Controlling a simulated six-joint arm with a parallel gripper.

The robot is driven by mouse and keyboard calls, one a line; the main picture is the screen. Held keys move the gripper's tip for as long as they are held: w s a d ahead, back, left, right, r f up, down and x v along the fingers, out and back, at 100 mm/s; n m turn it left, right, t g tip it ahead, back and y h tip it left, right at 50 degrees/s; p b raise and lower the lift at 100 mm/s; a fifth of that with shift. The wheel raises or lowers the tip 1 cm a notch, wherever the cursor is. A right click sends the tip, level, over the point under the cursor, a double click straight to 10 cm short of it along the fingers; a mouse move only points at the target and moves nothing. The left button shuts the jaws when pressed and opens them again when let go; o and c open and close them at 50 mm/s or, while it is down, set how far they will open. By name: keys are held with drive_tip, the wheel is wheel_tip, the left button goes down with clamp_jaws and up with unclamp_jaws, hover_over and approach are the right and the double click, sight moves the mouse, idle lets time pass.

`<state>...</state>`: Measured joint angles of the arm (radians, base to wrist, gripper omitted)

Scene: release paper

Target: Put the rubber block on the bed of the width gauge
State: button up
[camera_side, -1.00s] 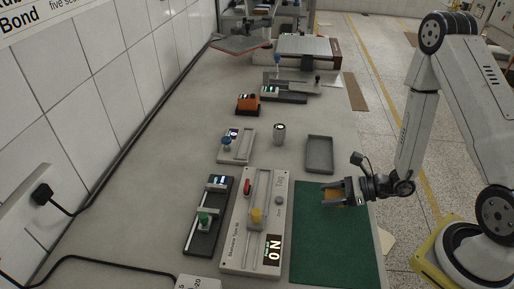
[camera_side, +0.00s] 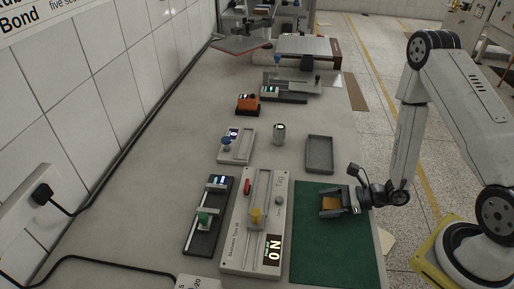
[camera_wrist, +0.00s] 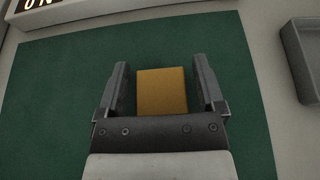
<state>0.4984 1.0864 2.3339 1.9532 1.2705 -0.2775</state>
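An orange-yellow block (camera_wrist: 162,90), which looks like the rubber block, lies on the green mat and also shows in the side view (camera_side: 330,203). My gripper (camera_wrist: 160,85) is open around it, one finger on each side with a narrow gap at both; in the side view the gripper (camera_side: 333,203) is low over the mat. I cannot read which device is the width gauge. A black slide device (camera_side: 208,216) with a green knob and small displays stands at the left.
The green mat (camera_side: 335,255) is otherwise clear. An empty grey tray (camera_side: 319,154) lies beyond it. A small grey device with a blue knob (camera_side: 236,146), a grey cylinder (camera_side: 279,133) and an orange device (camera_side: 247,104) stand farther back.

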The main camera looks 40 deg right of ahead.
drive_tip(key=shift+r, duration=0.15)
idle(0.3)
drive_tip(key=shift+v, duration=6)
